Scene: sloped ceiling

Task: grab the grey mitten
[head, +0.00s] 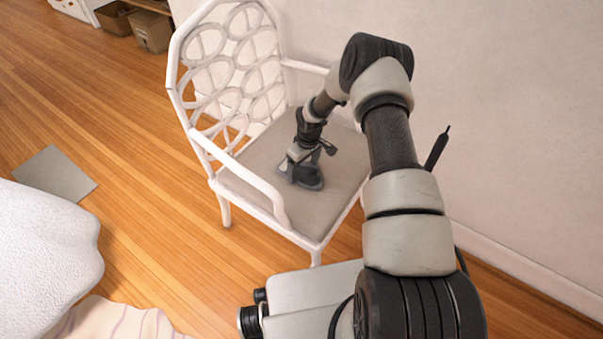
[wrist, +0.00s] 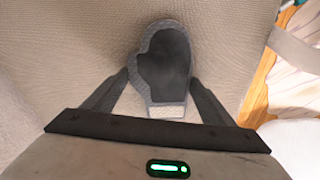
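The grey mitten (wrist: 163,70) lies on the chair's seat in the wrist view, with a dark palm, a lighter textured edge and a pale cuff toward my gripper. My gripper (wrist: 159,78) is open, with one finger on each side of the mitten. The fingertips are close to its edges; I cannot tell whether they touch it. In the head view, my gripper (head: 303,173) points down at the seat, and the mitten (head: 309,184) shows partly beneath it, mostly hidden by the gripper.
The white chair (head: 283,215) has armrests and an openwork back around the beige seat (head: 260,160). A wall (head: 500,120) stands close on the right. A white cushioned piece (head: 45,230) is at lower left. The wooden floor between is mostly clear, with a grey mat (head: 55,174).

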